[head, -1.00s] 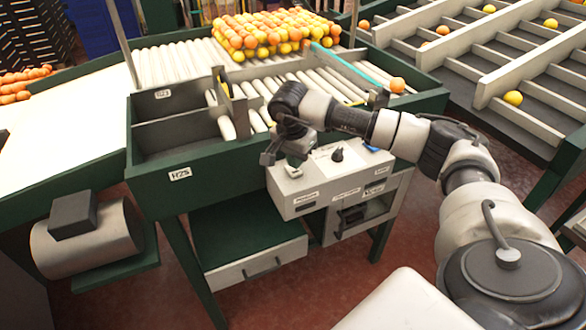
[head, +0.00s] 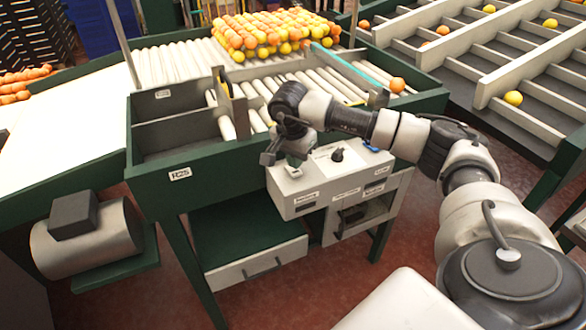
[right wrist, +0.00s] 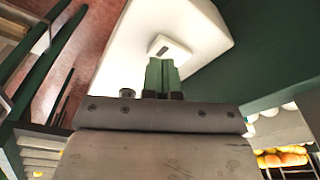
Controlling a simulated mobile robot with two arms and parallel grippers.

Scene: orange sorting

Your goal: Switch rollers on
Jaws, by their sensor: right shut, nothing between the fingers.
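The pale control box (head: 318,190) hangs at the front of the roller table, with a dark knob (head: 337,155), a blue part (head: 371,148) and small labels too blurred to read surely. My right gripper (head: 291,166) is over the left part of its top. In the right wrist view its green fingers (right wrist: 162,70) are shut together and empty, their tips close to a small white switch with a dark mark (right wrist: 171,48). I cannot tell whether they touch it. The rollers (head: 172,62) show behind the box. My left gripper is not in view.
A pile of oranges and yellow fruit (head: 275,35) lies on the far rollers. One orange (head: 397,85) sits at the table's right end. A divided sorting table (head: 490,60) stands at the right. A drawer (head: 255,263) is below the box.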

